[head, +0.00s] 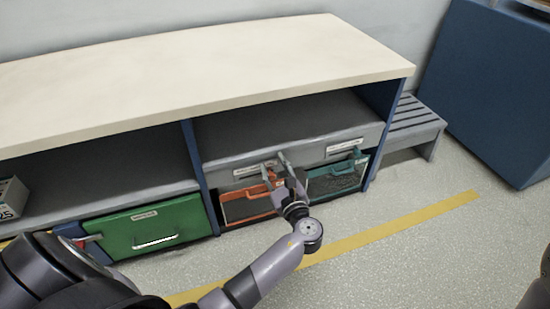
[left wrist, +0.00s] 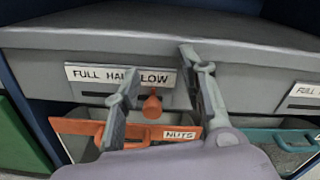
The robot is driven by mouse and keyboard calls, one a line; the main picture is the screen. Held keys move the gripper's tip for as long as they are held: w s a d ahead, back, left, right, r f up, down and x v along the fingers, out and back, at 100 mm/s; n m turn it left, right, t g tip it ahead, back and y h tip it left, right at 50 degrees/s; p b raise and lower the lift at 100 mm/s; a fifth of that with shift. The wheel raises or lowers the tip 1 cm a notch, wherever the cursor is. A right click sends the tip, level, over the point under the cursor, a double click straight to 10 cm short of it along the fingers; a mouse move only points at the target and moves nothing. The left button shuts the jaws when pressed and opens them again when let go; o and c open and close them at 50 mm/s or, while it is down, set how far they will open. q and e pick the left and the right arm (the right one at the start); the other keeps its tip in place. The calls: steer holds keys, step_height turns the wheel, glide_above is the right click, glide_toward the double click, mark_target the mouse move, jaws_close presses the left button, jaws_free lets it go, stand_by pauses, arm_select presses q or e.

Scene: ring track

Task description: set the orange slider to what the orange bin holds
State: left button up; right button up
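The orange slider (left wrist: 152,105) is a small knob on the grey panel, below a white label (left wrist: 90,74) reading FULL, partly hidden HALF, and LOW. The knob shows below the word LOW, at the right of its slot. My left gripper (left wrist: 160,60) is open, with one finger on each side of the knob; contact cannot be told. It also shows in the head view (head: 272,168). The orange bin (head: 245,205) sits under the panel, and its rim (left wrist: 75,127) carries a NUTS label. My gripper partly covers the bin, and its fill level is unclear. My right gripper is not in view.
A teal bin (head: 338,177) stands right of the orange one, under another label. A green drawer (head: 155,228) is at the left. The cream countertop (head: 200,75) overhangs above. A grey slatted step (head: 415,125) and a blue block (head: 500,90) stand at the right.

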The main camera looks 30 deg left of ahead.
arm_select(q)
step_height(320, 180, up, 5)
steer(key=shift+r, duration=0.2)
stand_by(0.5)
